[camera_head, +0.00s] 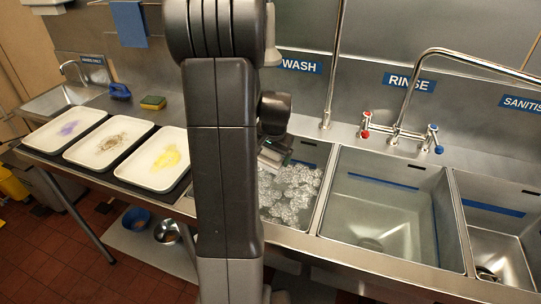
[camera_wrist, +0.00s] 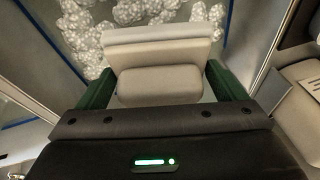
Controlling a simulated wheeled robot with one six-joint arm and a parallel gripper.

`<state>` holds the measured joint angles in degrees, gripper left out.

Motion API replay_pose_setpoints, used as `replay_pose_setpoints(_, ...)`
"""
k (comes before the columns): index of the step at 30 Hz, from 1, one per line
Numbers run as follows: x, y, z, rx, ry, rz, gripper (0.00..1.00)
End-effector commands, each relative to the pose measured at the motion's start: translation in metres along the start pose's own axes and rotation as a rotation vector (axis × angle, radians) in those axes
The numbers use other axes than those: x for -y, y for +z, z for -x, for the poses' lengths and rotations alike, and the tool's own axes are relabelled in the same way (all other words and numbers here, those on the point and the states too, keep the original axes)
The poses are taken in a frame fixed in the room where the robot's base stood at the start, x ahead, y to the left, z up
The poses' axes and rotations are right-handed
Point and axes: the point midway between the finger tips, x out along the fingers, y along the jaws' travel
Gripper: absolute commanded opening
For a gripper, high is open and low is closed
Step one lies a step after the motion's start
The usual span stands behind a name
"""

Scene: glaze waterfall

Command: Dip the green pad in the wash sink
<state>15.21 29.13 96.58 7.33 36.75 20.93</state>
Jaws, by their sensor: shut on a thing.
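The wash sink (camera_head: 314,153) stands behind my arm, under the WASH sign (camera_head: 300,65), with white foam (camera_head: 290,188) on its water. My gripper (camera_head: 272,155) is over the wash sink's back part, partly hidden by my arm. Most of the pad is hidden by the fingers. Foam shows beyond the fingertips. I cannot tell whether the pad touches the water.
The rinse sink (camera_head: 345,205) and sanitise sink (camera_head: 457,215) lie to the right, with a tall tap (camera_head: 410,85) behind. Three white trays with purple, brown and yellow stains (camera_head: 167,158) stand on the left. A yellow-green sponge (camera_head: 153,102) and blue brush (camera_head: 120,90) lie behind them.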

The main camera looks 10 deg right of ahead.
Motion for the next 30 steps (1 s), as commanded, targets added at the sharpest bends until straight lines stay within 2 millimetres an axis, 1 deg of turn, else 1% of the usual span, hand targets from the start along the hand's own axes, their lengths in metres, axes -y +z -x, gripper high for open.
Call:
replay_pose_setpoints(1,0.002,-0.003,0.011,-0.001,-0.001,0.000,0.72)
replay_pose_setpoints(13,0.012,-0.014,0.054,-0.002,-0.001,-0.001,0.72)
replay_pose_setpoints(17,0.013,-0.015,0.059,-0.002,-0.001,-0.001,0.72)
replay_pose_setpoints(30,0.013,-0.015,0.058,-0.001,-0.001,-0.001,0.72)
